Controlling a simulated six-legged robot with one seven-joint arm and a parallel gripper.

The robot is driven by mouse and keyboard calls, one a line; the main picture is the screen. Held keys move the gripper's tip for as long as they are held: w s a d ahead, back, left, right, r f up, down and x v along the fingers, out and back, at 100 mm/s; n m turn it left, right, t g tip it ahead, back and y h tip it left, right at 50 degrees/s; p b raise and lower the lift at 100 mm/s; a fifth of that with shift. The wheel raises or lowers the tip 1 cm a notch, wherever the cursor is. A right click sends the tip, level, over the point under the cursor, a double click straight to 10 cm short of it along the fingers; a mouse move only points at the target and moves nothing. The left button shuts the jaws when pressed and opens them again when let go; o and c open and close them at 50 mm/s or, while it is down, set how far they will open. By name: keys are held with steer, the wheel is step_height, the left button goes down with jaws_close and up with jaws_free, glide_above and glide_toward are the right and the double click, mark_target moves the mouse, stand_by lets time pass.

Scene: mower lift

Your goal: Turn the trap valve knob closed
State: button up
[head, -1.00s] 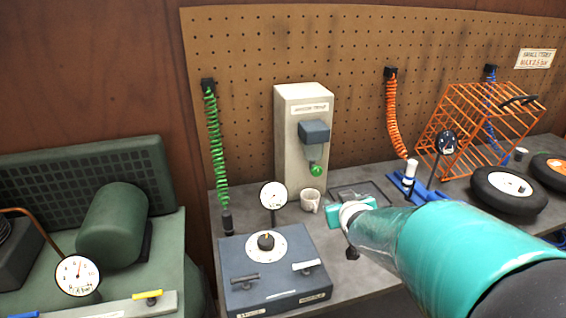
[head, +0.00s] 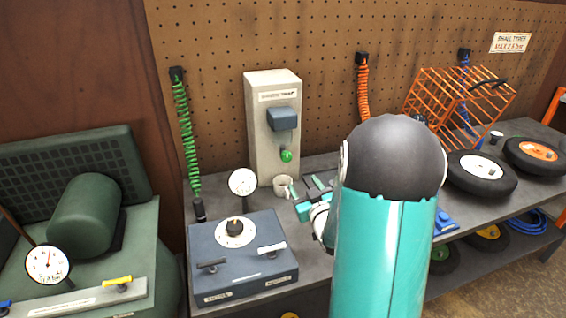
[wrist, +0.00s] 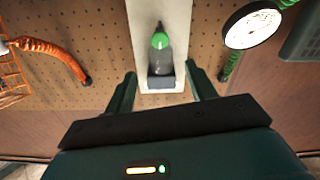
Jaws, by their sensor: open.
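The moisture trap is a pale upright box (head: 262,130) against the pegboard, with a dark block (head: 283,118) on its front. The trap valve knob (head: 287,156) is a small green ball below that block. My gripper (head: 302,200) is low in front of the trap, right of the white mug, apart from the knob and partly hidden by my arm. In the wrist view, which looks upside down, the green knob (wrist: 160,41) lies beyond the gap between my spread fingers (wrist: 162,86). The fingers are empty and touch nothing visible.
A white mug (head: 283,187) stands below the knob. A blue-grey box (head: 243,262) with a dial and levers is at the front left, with a round gauge (head: 243,182) behind it. A green coiled hose (head: 187,140) hangs left of the trap, an orange one (head: 363,90) right.

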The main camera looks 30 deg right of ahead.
mark_target(287, 159)
steer(key=x, duration=1.3)
steer(key=shift+w+d+r, duration=0.1)
steer(key=shift+w, duration=0.3)
steer(key=c, duration=1)
